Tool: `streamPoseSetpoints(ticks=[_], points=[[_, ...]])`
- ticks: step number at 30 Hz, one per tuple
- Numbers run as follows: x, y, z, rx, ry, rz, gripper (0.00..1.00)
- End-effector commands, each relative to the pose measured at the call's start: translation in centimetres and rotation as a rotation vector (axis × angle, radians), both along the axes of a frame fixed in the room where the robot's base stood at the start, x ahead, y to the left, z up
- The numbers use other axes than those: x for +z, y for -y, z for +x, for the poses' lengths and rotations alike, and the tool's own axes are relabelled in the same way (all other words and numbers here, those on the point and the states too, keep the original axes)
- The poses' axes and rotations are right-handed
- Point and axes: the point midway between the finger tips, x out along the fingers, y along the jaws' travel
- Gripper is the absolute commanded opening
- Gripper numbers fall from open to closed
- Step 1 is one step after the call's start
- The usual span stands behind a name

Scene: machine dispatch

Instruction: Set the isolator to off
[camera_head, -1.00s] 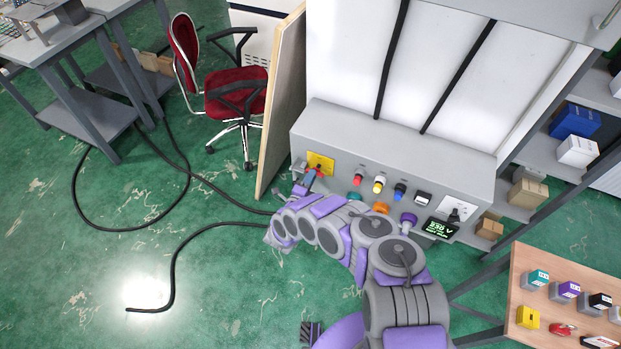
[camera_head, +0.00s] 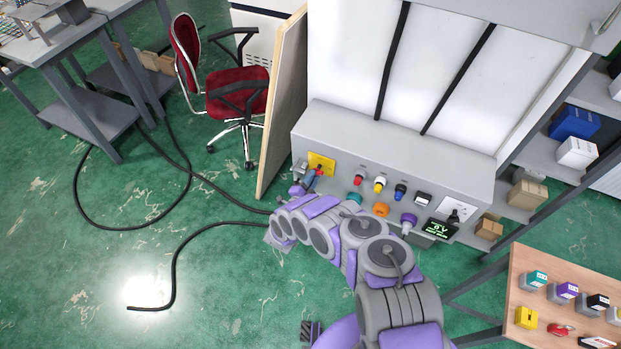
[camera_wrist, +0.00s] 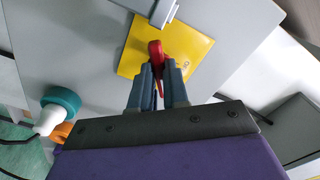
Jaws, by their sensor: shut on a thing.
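The isolator is a yellow plate (camera_head: 322,160) with a red handle (camera_head: 320,170), at the left end of the grey machine panel. In the wrist view the yellow plate (camera_wrist: 197,48) fills the upper middle, and the red handle (camera_wrist: 156,54) stands between my fingers. My gripper (camera_wrist: 157,76) is shut on the handle; its fingers hide the lower part. In the head view my gripper (camera_head: 311,181) reaches the handle from below left. The panel display (camera_head: 439,229) reads 0 V in green.
Red, yellow and blue buttons (camera_head: 380,184) sit right of the isolator, with teal, orange and purple knobs (camera_head: 381,210) below. A wooden table (camera_head: 545,270) with several small parts stands at lower right. A board (camera_head: 283,100) and red chair (camera_head: 238,95) stand at left.

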Motion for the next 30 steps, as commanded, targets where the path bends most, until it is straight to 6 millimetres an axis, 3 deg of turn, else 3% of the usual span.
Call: streamPoseSetpoints(ticks=[1, 21, 30], points=[[-0.15, 0.78, -0.03, -0.016, -0.020, -0.045, 0.00], [0.04, 0.69, 0.05, -0.014, -0.231, -0.627, 0.00], [0.12, 0.65, 0.13, -0.014, -0.296, -0.808, 0.00]])
